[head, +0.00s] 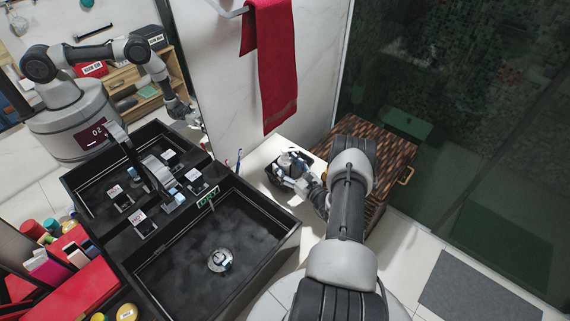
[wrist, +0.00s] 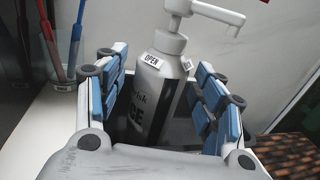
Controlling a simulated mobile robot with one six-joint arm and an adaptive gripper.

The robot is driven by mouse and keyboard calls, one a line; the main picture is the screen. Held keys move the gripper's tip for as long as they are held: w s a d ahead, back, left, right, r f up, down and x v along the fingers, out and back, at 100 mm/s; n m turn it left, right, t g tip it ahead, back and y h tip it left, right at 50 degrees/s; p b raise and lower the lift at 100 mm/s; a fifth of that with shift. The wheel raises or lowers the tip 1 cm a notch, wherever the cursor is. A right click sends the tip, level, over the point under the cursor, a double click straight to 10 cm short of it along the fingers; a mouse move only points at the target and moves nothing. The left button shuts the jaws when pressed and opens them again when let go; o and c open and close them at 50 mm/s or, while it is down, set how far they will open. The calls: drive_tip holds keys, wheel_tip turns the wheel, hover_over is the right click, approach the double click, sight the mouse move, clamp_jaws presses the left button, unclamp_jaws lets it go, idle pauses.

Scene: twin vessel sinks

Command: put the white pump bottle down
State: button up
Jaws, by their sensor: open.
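The white pump bottle (wrist: 162,85) stands close to upright in the wrist view, with its pump spout pointing right. It has a small OPEN tag and dark lettering on its side. My gripper (wrist: 163,68) is open, with one blue-padded finger on each side of the bottle. A gap shows between the left finger and the bottle; the right finger is very near it, and I cannot tell if they touch. The bottle's base is hidden behind my gripper's body. In the head view my gripper (head: 289,168) is over the white counter (head: 258,164), right of the sinks.
Black twin sinks (head: 215,250) lie to the left. Toothbrushes (wrist: 76,35) stand left of my gripper. A brown woven-top cabinet (head: 388,150) is to the right, beside dark shower glass (head: 450,130). A red towel (head: 268,70) hangs on the wall behind.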

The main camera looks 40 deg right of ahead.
sight(289, 168)
drive_tip(key=s, duration=0.6)
drive_tip(key=shift+s+a+p, duration=0.15)
drive_tip(key=shift+a+p, duration=0.15)
drive_tip(key=shift+a, duration=0.05)
